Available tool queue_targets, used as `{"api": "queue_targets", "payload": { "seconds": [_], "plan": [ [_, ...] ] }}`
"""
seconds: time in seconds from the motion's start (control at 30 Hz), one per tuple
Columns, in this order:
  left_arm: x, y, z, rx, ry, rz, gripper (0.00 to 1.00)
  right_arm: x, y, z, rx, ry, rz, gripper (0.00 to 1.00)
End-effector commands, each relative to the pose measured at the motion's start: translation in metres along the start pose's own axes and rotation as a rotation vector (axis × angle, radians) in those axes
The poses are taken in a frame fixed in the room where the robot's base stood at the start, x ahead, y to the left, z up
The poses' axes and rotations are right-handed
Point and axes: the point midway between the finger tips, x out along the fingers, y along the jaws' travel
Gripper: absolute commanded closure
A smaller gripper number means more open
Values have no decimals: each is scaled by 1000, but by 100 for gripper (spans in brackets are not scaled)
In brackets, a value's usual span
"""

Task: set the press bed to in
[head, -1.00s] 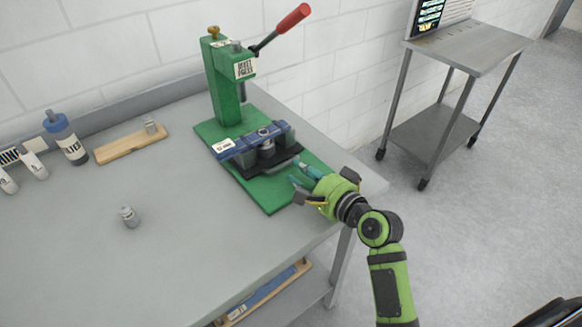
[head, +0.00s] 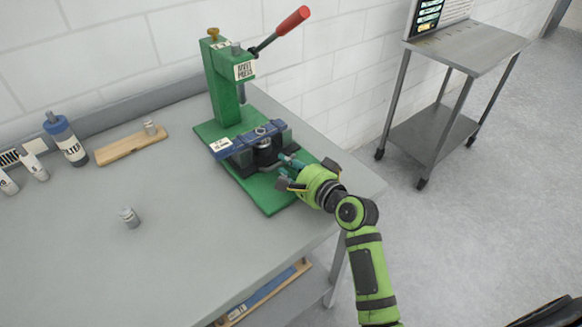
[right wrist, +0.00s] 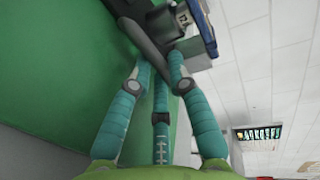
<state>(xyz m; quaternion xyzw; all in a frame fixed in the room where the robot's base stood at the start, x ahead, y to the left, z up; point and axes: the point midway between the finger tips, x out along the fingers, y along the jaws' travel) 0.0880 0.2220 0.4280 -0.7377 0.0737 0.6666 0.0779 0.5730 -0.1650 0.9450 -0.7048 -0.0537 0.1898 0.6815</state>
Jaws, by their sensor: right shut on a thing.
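The green rivet press (head: 222,92) stands on the bench with its red-tipped lever (head: 285,28) raised. Its press bed, a dark slide with a grey front bar (head: 268,170), lies low on the green base plate (head: 270,205), under a blue cross piece (head: 245,142). My right gripper (head: 288,163) reaches in from the lower right, its teal fingers at the front of the bed. In the right wrist view the fingers (right wrist: 158,72) are shut on the dark grey bar (right wrist: 140,40) of the bed. The fingers partly hide the bar in the head view. My left gripper is not in view.
A wooden block (head: 130,146) with a small metal part, a blue-capped bottle (head: 66,140) and a small canister (head: 130,217) stand on the bench (head: 90,260) to the left. A metal cart (head: 455,50) stands apart at the right. The bench's front left is clear.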

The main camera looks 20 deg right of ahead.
Motion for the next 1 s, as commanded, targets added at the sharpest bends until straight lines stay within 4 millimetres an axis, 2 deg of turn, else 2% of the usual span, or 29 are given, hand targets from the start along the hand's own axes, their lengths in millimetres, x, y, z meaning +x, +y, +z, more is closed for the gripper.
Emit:
{"api": "queue_targets", "payload": {
  "seconds": [0.2, 0.4, 0.73, 0.77, 1.0],
  "plan": [
    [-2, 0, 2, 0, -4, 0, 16, 48, -12, 0, 0, -1, -4, 100],
    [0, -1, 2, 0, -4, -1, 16, 72, -16, 0, -1, 0, -2, 100],
    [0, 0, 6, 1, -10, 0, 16, 74, -18, 0, -2, 1, -5, 100],
    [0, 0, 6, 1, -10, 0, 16, 74, -18, 0, -2, 1, -6, 71],
    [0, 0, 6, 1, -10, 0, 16, 74, -18, 0, -2, 0, -4, 71]
  ]
}}
